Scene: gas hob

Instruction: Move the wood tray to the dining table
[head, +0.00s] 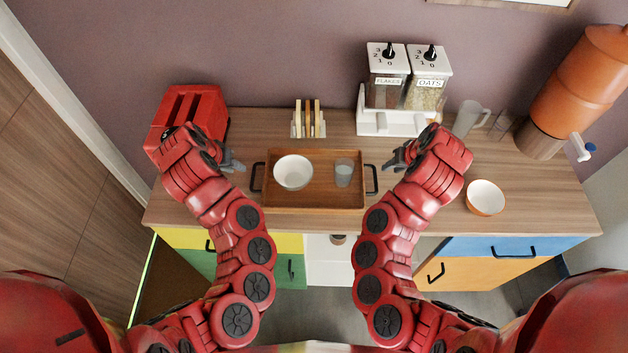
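The wood tray (317,196) lies flat on the wooden sideboard top, with a black handle at each end. A white bowl (293,172) stands on its left part and a clear glass (344,173) on its right part. My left gripper (238,163) is just left of the tray's left handle (256,178), apart from it. My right gripper (390,164) is just right of the right handle (373,180), also apart from it. Both grippers look empty. Their fingers are small and partly hidden by my wrists, so I cannot tell how far they are open. No dining table is in view.
A red toaster (192,112) stands behind my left wrist. A toast rack (308,119), cereal dispensers (408,85), a pitcher (470,118) and an orange drink dispenser (585,85) line the wall. An orange-white bowl (486,197) sits right of my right arm.

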